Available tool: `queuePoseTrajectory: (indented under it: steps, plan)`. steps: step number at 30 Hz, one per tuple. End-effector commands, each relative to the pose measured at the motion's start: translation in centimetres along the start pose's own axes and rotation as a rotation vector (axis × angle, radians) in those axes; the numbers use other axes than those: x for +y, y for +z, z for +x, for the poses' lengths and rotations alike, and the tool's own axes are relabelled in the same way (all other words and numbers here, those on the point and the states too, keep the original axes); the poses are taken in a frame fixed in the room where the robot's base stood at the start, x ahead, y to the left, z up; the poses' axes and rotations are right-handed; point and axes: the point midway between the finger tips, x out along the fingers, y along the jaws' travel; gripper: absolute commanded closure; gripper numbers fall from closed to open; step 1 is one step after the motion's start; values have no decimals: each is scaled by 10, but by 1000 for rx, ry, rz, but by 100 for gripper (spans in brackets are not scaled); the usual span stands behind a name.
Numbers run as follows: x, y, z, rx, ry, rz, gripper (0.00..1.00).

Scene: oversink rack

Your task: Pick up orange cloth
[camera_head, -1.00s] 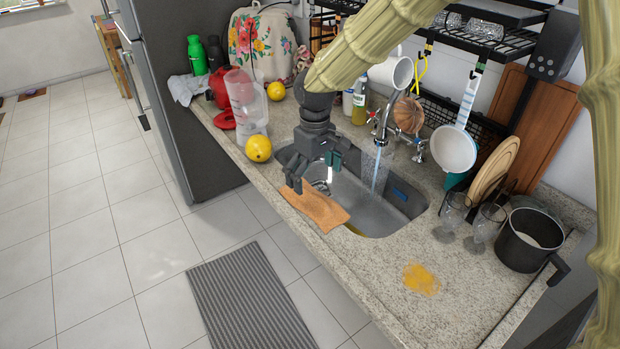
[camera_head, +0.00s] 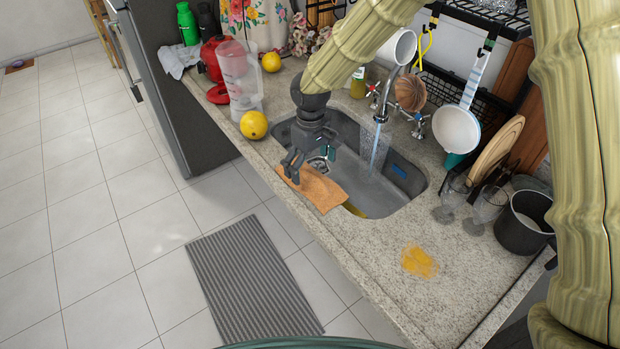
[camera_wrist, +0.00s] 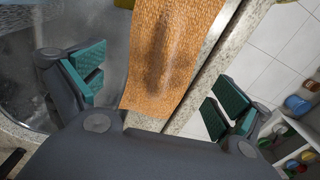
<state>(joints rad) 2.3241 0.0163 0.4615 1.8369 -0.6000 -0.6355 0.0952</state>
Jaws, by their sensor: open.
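The orange cloth (camera_head: 316,188) lies draped over the front edge of the sink, partly over the basin. My gripper (camera_head: 304,164) is above its left end, pointing down. In the wrist view the cloth (camera_wrist: 170,55) runs between the two open, green-padded fingers of my gripper (camera_wrist: 158,95). Neither finger visibly presses on it. A dark shadow falls on the cloth. From the head view I cannot tell whether the fingertips touch it.
The sink (camera_head: 385,200) has a running faucet (camera_head: 383,100) and a glass under it. Wine glasses (camera_head: 483,208) and a dark pot (camera_head: 523,225) stand right. A yellow spill (camera_head: 418,261) marks the counter.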

Motion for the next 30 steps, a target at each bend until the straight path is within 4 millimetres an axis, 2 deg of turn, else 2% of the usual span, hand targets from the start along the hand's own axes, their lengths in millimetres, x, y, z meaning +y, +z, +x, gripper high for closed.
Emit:
queuePoseTrajectory:
  steps: [9, 19, 20, 30]
  plan:
    - [-2, 6, 26, 4, 4, 1, 0]
    - [1, 0, 36, 1, 0, 0, 0]
    - [1, 0, 36, 1, 0, 0, 4]
    - [2, 1, 35, 1, 0, 2, 66]
